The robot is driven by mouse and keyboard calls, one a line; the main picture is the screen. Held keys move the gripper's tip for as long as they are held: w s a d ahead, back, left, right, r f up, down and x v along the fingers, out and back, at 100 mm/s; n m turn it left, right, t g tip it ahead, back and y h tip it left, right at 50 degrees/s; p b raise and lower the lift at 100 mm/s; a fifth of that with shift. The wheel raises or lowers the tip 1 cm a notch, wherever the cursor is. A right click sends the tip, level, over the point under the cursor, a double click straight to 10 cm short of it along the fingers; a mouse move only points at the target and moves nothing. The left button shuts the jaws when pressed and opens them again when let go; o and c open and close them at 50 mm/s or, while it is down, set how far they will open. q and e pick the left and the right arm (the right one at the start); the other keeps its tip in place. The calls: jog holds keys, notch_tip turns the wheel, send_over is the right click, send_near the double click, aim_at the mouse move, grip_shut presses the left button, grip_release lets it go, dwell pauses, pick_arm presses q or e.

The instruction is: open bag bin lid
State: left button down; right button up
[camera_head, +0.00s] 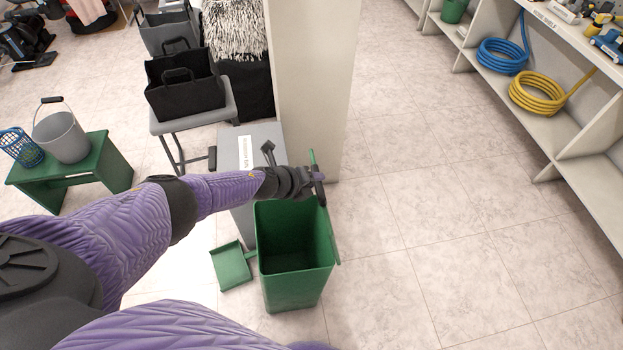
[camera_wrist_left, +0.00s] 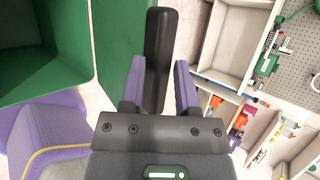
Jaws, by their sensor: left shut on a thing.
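The green bag bin (camera_head: 291,291) stands on the floor with its top uncovered and its inside dark and empty-looking. Its green lid (camera_head: 331,236) stands up about edge-on along the bin's right side. In the left wrist view the open bin (camera_wrist_left: 40,75) is at the left and the lid (camera_wrist_left: 112,45) is a green panel beside it. My left gripper (camera_head: 318,183) is at the lid above the bin's far right corner. In the left wrist view its purple fingers (camera_wrist_left: 158,85) are shut on a black handle (camera_wrist_left: 160,45). My right gripper is not in view.
A green dustpan (camera_head: 231,266) lies left of the bin. A grey box (camera_head: 252,146) and a pale pillar (camera_head: 312,80) stand behind it. A green bench (camera_head: 110,170) with a grey bucket (camera_head: 62,138) is at the left. Floor to the right is clear up to the shelves (camera_head: 585,130).

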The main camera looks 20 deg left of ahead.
pick_arm(q)
jog(key=shift+s+d+f, duration=0.1)
jog(key=shift+f, duration=0.05)
jog(key=shift+c, duration=2.4)
grip_release()
jog(key=p+v, duration=0.7)
jog(key=v, duration=0.3)
